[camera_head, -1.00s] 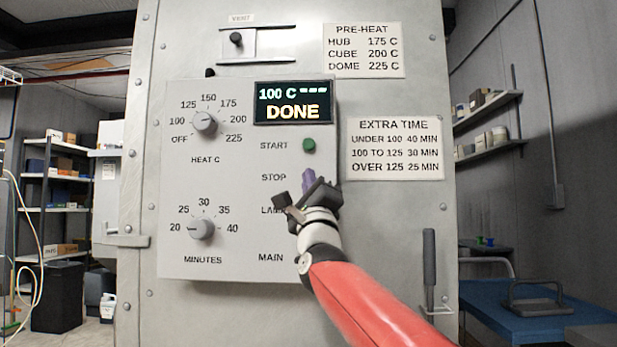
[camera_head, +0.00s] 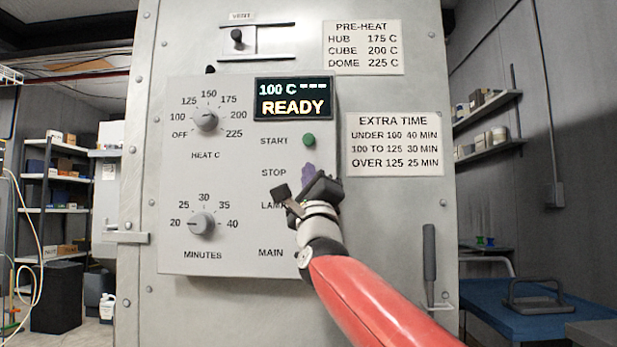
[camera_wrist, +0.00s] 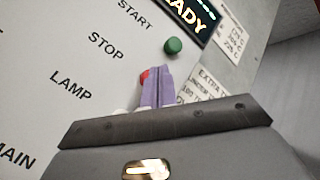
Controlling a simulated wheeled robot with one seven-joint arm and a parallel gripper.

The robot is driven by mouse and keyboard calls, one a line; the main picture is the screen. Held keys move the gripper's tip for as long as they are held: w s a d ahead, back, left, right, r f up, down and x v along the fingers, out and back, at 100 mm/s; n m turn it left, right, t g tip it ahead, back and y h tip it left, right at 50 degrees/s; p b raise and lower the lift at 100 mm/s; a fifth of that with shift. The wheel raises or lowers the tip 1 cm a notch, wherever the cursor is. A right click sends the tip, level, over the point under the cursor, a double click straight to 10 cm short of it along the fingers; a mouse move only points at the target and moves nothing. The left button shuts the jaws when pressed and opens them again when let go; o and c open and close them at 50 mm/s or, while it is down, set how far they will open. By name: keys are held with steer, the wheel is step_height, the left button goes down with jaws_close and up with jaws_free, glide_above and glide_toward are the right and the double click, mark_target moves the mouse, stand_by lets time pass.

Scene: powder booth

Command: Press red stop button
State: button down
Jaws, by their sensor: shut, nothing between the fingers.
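The red stop button (camera_wrist: 145,76) shows as a small red edge beside my purple fingertips in the wrist view, level with the STOP label. In the head view my gripper hides it. My gripper (camera_head: 308,172) is shut and empty, its fingertips at the panel on the STOP row; in the wrist view the closed fingertips (camera_wrist: 158,85) overlap the button. I cannot tell whether they touch it. The display (camera_head: 293,99) reads 100 C and READY.
The green start button (camera_head: 309,140) is just above my fingertips. The heat knob (camera_head: 206,121) and minutes knob (camera_head: 201,223) are on the left of the panel (camera_head: 240,245). A grey handle (camera_head: 429,265) stands on the right of the cabinet.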

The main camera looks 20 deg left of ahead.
steer(key=shift+s+d+b, duration=0.2)
steer(key=shift+s+b, duration=0.35)
steer(key=shift+s, duration=0.3)
steer(key=shift+s+d+b, duration=0.2)
steer(key=shift+s+b, duration=0.4)
steer(key=shift+s, duration=0.2)
steer(key=shift+s+d+b, duration=0.2)
steer(key=shift+s+b, duration=0.35)
steer(key=shift+s, duration=0.3)
steer(key=s+d+f+n+g+h, duration=0.25)
steer(key=d+f+n, duration=0.25)
steer(key=f, duration=0.4)
steer(key=s+d+f+n+g+h, duration=0.1)
steer(key=d+f+n+g, duration=0.35)
steer(key=f, duration=0.45)
steer(key=s+d+f+n+g+h, duration=0.1)
steer(key=d+f+n+g+h, duration=0.3)
steer(key=f, duration=0.6)
steer(key=s+d+f+n+g+h, duration=0.1)
steer(key=s+d+f+g, duration=0.1)
steer(key=s+d+f, duration=0.4)
steer(key=s+d+f+n+g+h, duration=0.1)
steer(key=s+d+f+n+g, duration=0.1)
steer(key=s+d+f, duration=0.5)
steer(key=s+d+f+n+g+h, duration=0.2)
steer(key=s+d+f, duration=0.5)
steer(key=f, duration=0.7)
steer(key=shift+s+f+g, duration=0.4)
steer(key=shift+s+g, duration=0.5)
